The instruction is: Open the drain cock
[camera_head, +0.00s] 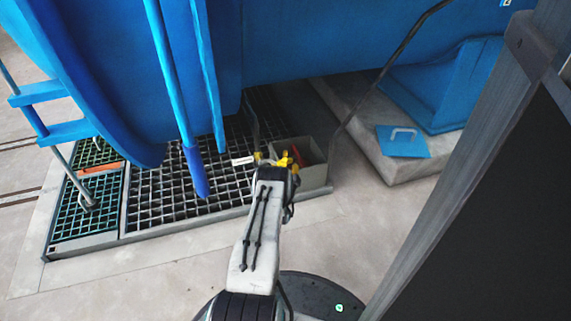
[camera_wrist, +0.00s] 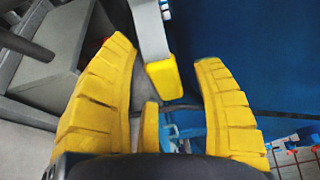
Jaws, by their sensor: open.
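A pale lever with a yellow end (camera_wrist: 164,80), which looks like the drain cock's handle, reaches down from the top of the wrist view. Its yellow end sits between my gripper's (camera_wrist: 167,55) two yellow fingers, with a visible gap to each fingertip. My gripper is open and holds nothing. In the head view my gripper (camera_head: 282,160) is over the right end of the floor grating, and the pale lever (camera_head: 243,160) shows just left of it. The cock's body cannot be made out; my gripper and arm may hide it.
The large blue vessel (camera_head: 300,40) hangs over the grating (camera_head: 150,185). A grey open box (camera_head: 317,175) stands right beside my gripper, with something red inside. A dark bent pipe (camera_head: 385,70) rises behind it. Bare floor (camera_head: 365,220) lies to the right.

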